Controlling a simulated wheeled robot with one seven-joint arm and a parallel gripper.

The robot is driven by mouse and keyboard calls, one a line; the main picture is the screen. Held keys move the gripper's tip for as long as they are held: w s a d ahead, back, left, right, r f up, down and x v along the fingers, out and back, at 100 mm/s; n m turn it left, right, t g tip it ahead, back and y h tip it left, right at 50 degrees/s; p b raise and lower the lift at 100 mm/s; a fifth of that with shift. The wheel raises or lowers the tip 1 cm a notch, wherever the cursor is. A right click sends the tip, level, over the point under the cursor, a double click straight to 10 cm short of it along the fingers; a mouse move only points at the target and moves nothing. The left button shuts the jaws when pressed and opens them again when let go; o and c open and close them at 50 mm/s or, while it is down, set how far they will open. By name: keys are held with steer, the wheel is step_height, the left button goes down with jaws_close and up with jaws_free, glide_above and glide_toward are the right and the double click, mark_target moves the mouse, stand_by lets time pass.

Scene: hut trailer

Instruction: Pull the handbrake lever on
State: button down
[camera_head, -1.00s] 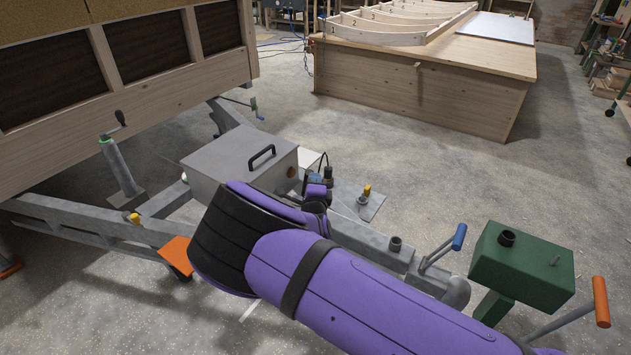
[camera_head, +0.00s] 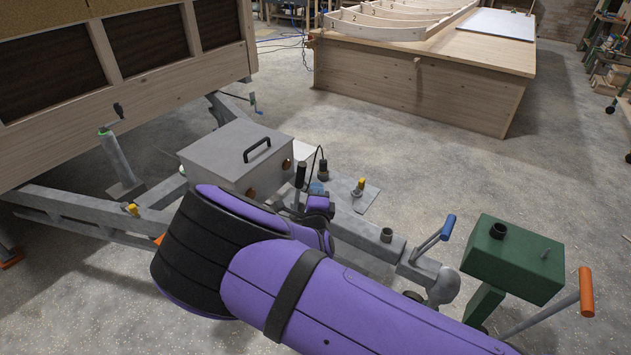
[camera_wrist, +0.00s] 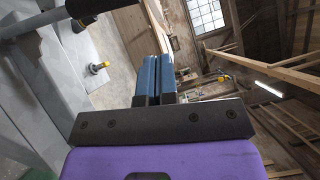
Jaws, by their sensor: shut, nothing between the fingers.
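The handbrake lever (camera_head: 300,176) has a black grip on a grey shaft. It stands close to upright beside the grey box in the head view. In the wrist view, a dark grip (camera_wrist: 96,7), which looks like the lever's, shows at the top left, apart from the fingertips. My gripper has its blue fingertips (camera_wrist: 155,76) together, with nothing between them. In the head view, my purple wrist is just right of and below the lever.
A grey box with a black handle (camera_head: 257,150) stands behind the lever. The grey drawbar (camera_head: 362,234) runs right to a blue-gripped coupling handle (camera_head: 447,228). A green post (camera_head: 512,262) with an orange handle stands at the right. Open floor lies beyond.

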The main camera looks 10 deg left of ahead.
steer(key=shift+r+v, duration=0.2)
steer(key=shift+v, duration=1.7)
